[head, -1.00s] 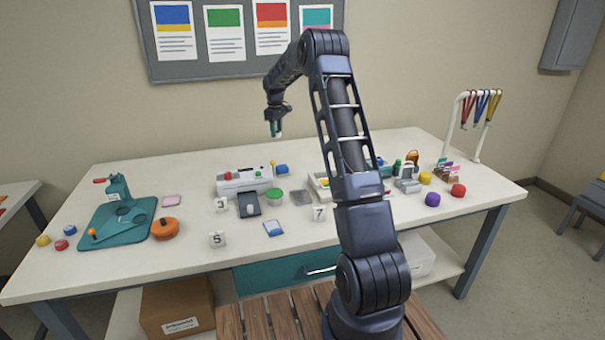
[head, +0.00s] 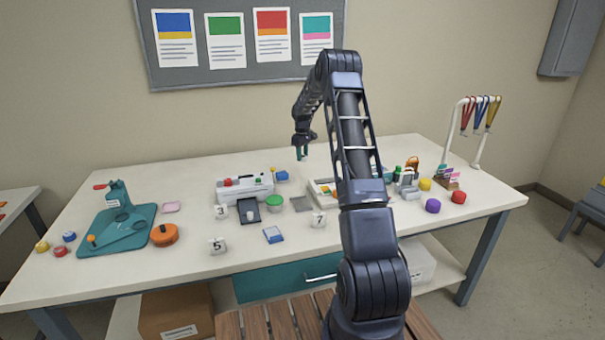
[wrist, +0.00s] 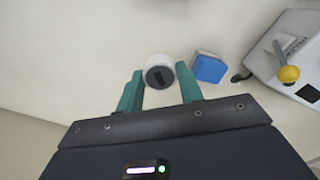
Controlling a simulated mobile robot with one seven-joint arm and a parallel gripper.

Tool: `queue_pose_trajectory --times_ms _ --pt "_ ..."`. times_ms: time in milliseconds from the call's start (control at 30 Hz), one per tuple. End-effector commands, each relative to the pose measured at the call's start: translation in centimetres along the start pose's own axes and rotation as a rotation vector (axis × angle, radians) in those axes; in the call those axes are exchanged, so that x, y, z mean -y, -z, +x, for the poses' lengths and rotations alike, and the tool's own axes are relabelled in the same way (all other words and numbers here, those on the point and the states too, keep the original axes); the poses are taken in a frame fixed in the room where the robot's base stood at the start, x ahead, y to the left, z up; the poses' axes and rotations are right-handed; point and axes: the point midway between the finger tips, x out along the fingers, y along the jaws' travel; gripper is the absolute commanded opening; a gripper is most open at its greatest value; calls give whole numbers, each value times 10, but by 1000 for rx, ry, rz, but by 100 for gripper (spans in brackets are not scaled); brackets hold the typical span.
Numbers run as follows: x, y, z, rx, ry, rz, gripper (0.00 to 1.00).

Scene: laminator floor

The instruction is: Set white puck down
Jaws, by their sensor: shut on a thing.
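My gripper (head: 301,155) hangs over the back part of the table, above its surface, fingers pointing down. In the wrist view its teal fingers (wrist: 160,90) are shut on the white puck (wrist: 159,61), which has a white rim and a dark round face with a darker bar. In the head view the puck is too small to make out between the fingers. Whether the puck touches the table (head: 130,178) cannot be told.
A blue block (head: 282,175) lies near the gripper; it also shows in the wrist view (wrist: 209,67). The white laminator (head: 245,188) with a yellow-tipped lever (wrist: 288,74) stands beside it. A white tray (head: 322,200) is in front. The table's back strip is largely clear.

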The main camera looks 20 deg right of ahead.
Motion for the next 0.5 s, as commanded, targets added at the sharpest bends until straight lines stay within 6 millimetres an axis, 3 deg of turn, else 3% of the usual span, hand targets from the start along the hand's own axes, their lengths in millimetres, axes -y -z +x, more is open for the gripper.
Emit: queue_pose_trajectory --times_ms 200,500 --pt "1 0 41 1 1 0 14" --pt "1 0 61 1 0 0 14"
